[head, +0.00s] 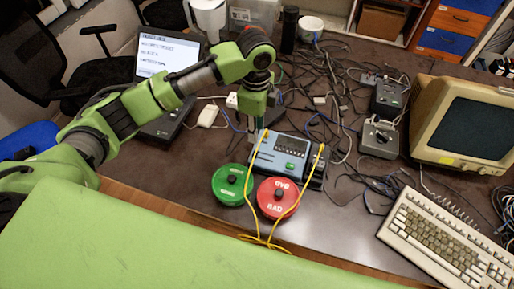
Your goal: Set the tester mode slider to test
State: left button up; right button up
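The tester (284,152) is a blue-grey box with a dark display and a green button, on the dark desk at the middle of the head view. Yellow cables run from it toward the desk's front edge. My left gripper (254,136) points down at the tester's left edge; its fingertips are small and partly lost against the tester, so I cannot tell whether they touch it or are open. The mode slider cannot be made out. My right gripper is not in view.
A green round lidded container (232,185) and a red one marked BAD (279,198) stand in front of the tester. Tangled dark cables lie right of it. A keyboard (447,240), an old monitor (466,125) and a laptop (166,57) surround the area.

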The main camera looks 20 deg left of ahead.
aim_at(257, 154)
pick_arm(q)
notch_tip(257, 154, down, 12)
jog(key=shift+f+p, duration=0.1)
jog(key=shift+p, duration=0.65)
jog(key=shift+d, duration=0.15)
grip_shut()
